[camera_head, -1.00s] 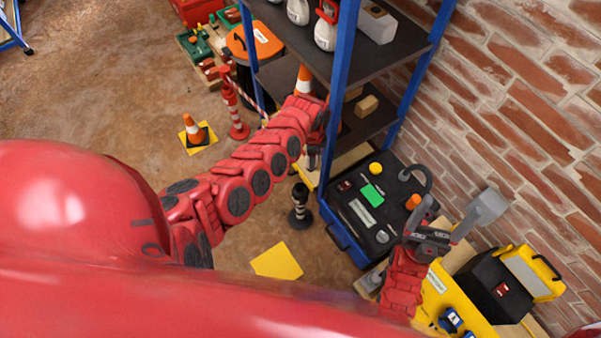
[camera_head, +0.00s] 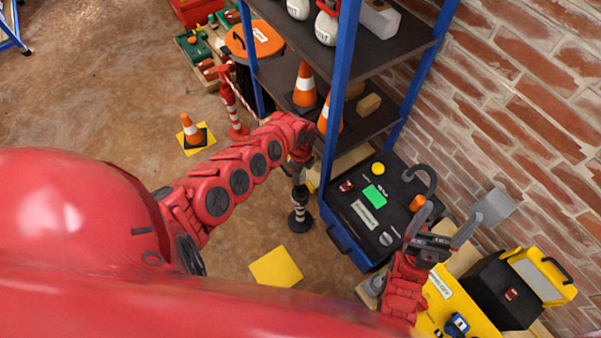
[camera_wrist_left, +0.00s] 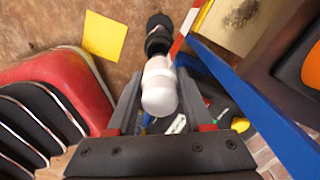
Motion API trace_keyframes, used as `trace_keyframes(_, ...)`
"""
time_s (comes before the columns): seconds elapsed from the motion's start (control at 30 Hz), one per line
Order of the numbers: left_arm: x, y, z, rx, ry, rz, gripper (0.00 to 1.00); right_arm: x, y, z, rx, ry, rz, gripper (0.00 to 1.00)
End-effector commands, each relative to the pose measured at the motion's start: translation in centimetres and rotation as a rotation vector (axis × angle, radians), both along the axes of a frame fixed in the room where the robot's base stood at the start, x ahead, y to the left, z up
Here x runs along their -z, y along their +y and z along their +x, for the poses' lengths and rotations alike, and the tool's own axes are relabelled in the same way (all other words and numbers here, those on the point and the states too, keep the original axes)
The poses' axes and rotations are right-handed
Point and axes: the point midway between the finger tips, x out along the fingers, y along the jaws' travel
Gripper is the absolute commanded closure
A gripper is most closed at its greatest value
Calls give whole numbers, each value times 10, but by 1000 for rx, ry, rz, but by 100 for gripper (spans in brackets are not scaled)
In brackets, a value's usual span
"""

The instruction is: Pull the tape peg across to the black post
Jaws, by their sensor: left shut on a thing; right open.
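The tape peg (camera_wrist_left: 160,88), white with a rounded end, is between the fingers of my left gripper (camera_wrist_left: 158,100) in the left wrist view. My left gripper (camera_head: 299,168) is shut on it, above the black post (camera_head: 300,218) in the head view. The post has white bands and a dark round base on the floor. It also shows beyond the peg in the left wrist view (camera_wrist_left: 158,40); I cannot tell whether they touch. Red-and-white tape (camera_wrist_left: 183,36) runs beside the peg there. My right gripper (camera_head: 440,222) is open and empty at lower right.
A blue-framed shelf (camera_head: 341,90) with traffic cones stands beside my left arm. A red post (camera_head: 232,108) with tape stands behind it. A black case (camera_head: 370,215) with coloured knobs lies right of the black post. A yellow square (camera_head: 276,267) lies on open floor.

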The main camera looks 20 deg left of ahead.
Motion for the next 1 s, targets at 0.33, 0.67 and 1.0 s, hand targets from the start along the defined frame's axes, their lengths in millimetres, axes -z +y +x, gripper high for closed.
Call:
trace_keyframes(0.33, 35, 0, -1, -1, 3, 0, 100, 36, 0, 0, 0, 0, 0, 17)
trace_keyframes(0.67, 56, 0, 0, 2, 1, 0, 100, 54, 0, 0, 0, 0, 0, 17)
trace_keyframes(1.0, 58, 0, 0, 0, 2, -1, 100, 54, 0, 0, 0, 0, 0, 17)
